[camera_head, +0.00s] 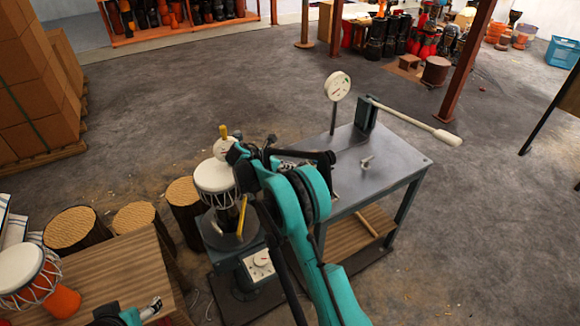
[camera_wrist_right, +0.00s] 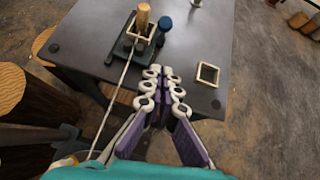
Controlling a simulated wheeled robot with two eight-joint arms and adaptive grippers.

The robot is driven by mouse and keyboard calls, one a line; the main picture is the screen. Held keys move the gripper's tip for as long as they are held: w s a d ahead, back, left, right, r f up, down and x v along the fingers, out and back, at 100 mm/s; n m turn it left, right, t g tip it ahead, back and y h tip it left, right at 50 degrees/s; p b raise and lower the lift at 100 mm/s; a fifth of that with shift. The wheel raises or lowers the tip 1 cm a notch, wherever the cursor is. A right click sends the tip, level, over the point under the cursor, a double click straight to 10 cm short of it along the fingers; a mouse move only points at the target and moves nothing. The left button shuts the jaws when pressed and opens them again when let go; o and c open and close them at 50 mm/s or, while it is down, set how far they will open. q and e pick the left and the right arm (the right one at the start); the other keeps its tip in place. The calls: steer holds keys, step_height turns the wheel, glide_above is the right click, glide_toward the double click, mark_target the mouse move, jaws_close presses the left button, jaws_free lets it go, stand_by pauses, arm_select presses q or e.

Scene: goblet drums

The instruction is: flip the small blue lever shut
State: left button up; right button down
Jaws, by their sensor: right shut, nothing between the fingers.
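The small blue lever (camera_wrist_right: 165,23) shows in the right wrist view as a round blue knob on a dark stem, beside a dark clamp base (camera_wrist_right: 121,56) with a wooden handle (camera_wrist_right: 143,18). It sits on the grey metal table (camera_head: 400,165). In the head view I cannot make it out; my right arm covers that part. My right gripper (camera_wrist_right: 163,73) is shut and empty, its pale ringed fingertips short of the clamp and lever, with a visible gap to the knob. My left gripper (camera_head: 150,308) shows only partly at the bottom left of the head view; its jaws are unclear.
A pale square frame (camera_wrist_right: 208,73) lies on the table right of my fingertips. A cord (camera_wrist_right: 112,100) runs from the clamp. A white-headed drum (camera_head: 217,178) stands left of the table. A long lever arm (camera_head: 415,122) and a dial (camera_head: 338,86) rise at its back.

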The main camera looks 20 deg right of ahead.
steer(key=w+d+f+b, duration=0.2)
steer(key=d+f, duration=0.1)
steer(key=d, duration=0.6)
steer(key=shift+f+b, duration=0.4)
steer(key=shift+d+r, duration=0.1)
steer(key=shift+d+r+y+p, duration=0.2)
steer(key=shift+y+p, duration=0.1)
steer(key=shift+p, duration=0.15)
steer(key=shift+d+r, duration=0.1)
steer(key=shift+d, duration=0.1)
